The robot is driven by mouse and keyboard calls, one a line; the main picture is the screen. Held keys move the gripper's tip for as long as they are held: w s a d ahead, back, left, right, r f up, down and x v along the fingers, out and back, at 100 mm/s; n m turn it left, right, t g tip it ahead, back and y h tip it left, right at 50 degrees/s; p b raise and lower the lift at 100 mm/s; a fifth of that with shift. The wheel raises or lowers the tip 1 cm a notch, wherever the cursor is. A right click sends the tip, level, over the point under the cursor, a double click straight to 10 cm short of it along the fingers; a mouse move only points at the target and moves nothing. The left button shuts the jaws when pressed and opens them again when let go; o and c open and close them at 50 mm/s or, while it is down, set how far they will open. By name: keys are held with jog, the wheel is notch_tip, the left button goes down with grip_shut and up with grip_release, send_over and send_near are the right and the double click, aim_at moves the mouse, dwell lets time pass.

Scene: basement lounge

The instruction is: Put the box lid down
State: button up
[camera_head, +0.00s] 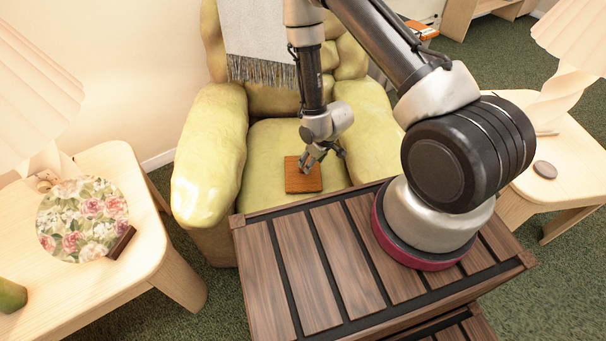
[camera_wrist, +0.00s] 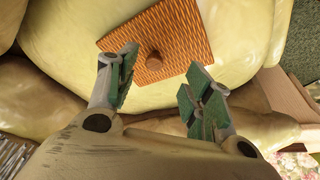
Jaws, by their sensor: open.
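The box lid (camera_head: 303,182) is a square orange-brown woven panel lying on the seat of the green armchair (camera_head: 207,165). In the wrist view the lid (camera_wrist: 175,28) shows its woven top and a round knob (camera_wrist: 153,62) near its near edge. My gripper (camera_head: 308,163) is just over the lid's far part. In the wrist view my gripper (camera_wrist: 162,66) is open, with its green-padded fingers on either side of the knob and gaps to it. The lid appears to rest on the cushion, not in the fingers. Its underside is hidden.
A wooden side table (camera_head: 125,160) at left holds a floral round thing (camera_head: 82,220), a small dark block (camera_head: 122,243) and a lamp (camera_head: 35,95). Another table (camera_head: 575,165) stands at right with a lamp and small disc (camera_head: 545,170). A grey fringed throw (camera_head: 258,40) hangs over the chair back.

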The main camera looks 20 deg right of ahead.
jog(key=shift+t, duration=0.4)
jog(key=x, duration=0.4)
jog(key=w+x, duration=0.1)
jog(key=x, duration=0.2)
jog(key=shift+w+a+f, duration=0.1)
jog(key=shift+a+f, duration=0.05)
jog(key=shift+a, duration=0.05)
grip_shut()
